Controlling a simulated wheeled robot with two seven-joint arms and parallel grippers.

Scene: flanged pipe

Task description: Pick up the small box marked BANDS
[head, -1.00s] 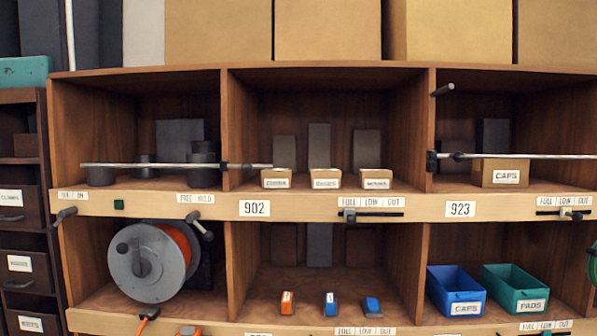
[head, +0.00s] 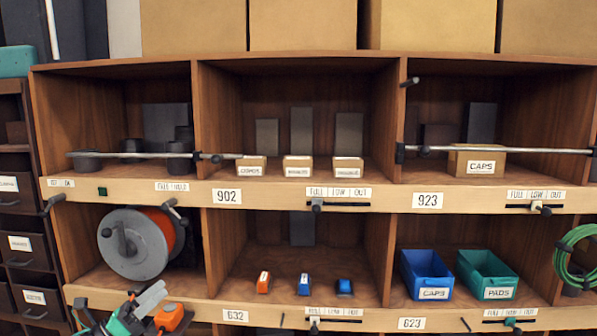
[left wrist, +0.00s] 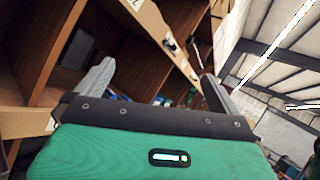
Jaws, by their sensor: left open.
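Three small cardboard boxes stand in a row in the upper middle compartment above label 902: a left box (head: 251,167), a middle box (head: 298,167) and a right box (head: 347,168). Each has a white front label. The lettering is too small to read surely, so I cannot tell which is marked BANDS. My left gripper (head: 120,300) comes in at the bottom left of the head view, well below and left of the boxes. In the left wrist view my left gripper (left wrist: 158,75) has its fingers wide apart with nothing between them. My right gripper is out of view.
A metal rod (head: 135,155) crosses the upper left compartment, its end near the left box. Another rod (head: 500,150) crosses the upper right one, before a CAPS box (head: 478,161). A cable reel (head: 135,243) stands lower left. Blue (head: 426,273) and green (head: 487,273) bins stand lower right.

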